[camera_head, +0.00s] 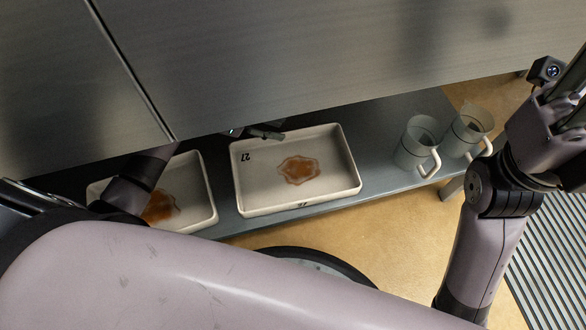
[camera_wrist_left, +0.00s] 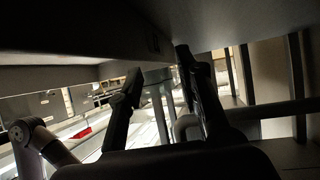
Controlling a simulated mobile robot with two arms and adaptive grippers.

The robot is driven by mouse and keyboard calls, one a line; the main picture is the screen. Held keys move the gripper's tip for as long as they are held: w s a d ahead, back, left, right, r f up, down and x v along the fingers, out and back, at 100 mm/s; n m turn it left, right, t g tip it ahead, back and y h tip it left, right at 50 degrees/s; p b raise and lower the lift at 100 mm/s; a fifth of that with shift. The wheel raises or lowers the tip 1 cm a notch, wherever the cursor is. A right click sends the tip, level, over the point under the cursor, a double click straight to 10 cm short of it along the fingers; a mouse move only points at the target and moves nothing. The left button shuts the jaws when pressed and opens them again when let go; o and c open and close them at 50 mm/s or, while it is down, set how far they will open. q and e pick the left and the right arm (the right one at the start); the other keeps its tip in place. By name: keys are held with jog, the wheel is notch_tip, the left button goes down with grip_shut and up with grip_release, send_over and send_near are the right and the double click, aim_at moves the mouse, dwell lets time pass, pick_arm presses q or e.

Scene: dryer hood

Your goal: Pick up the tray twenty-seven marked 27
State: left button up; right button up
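The tray marked 27 (camera_head: 240,190) is a shallow cream tray on the grey shelf, with an orange-brown patch inside and a black "27" in its far left corner. Another "27" is partly visible on its near side. My left gripper (camera_head: 262,132) shows only as a small piece at the tray's far left rim; the hood hides the rest. In the left wrist view its two dark fingers (camera_wrist_left: 162,95) stand apart, with nothing clearly held between them. Whether they touch the tray cannot be told. My right gripper (camera_head: 572,100) is at the right edge, away from the tray and partly cut off.
A similar tray (camera_head: 205,205) with an orange-brown patch stands to the left, partly behind my arm. Two translucent jugs (camera_head: 410,150) (camera_head: 462,138) stand right of the tray. The metal hood (camera_head: 300,60) overhangs the shelf (camera_head: 375,190) closely. A slatted grate (camera_head: 550,240) lies at lower right.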

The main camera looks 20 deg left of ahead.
pick_arm(q)
jog(key=b+x, duration=0.1)
jog(key=x, duration=0.4)
grip_shut()
dwell(0.8)
